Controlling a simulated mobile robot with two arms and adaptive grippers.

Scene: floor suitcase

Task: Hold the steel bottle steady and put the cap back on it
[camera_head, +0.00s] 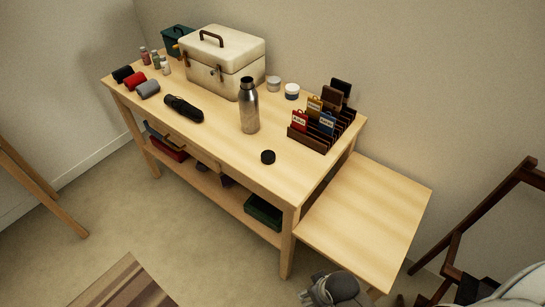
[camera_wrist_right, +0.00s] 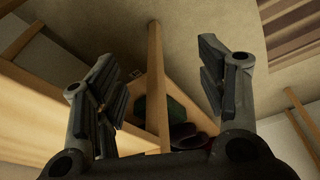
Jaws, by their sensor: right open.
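The steel bottle (camera_head: 250,108) stands upright on the wooden table, right of the middle. Its dark top end is narrow. A black round cap (camera_head: 268,157) lies on the table in front of the bottle, apart from it and near the front edge. My right gripper (camera_head: 335,290) is low at the bottom of the head view, in front of the lower side table and well away from bottle and cap. In the right wrist view its two fingers (camera_wrist_right: 163,85) are spread with nothing between them. My left gripper is not in view.
A card rack (camera_head: 310,140) stands right of the bottle, with two small jars (camera_head: 292,91) behind it. A black umbrella (camera_head: 183,108) and a cream case (camera_head: 222,60) are to the left. The side table (camera_head: 370,215) is bare. A table leg (camera_wrist_right: 158,80) shows near my right gripper.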

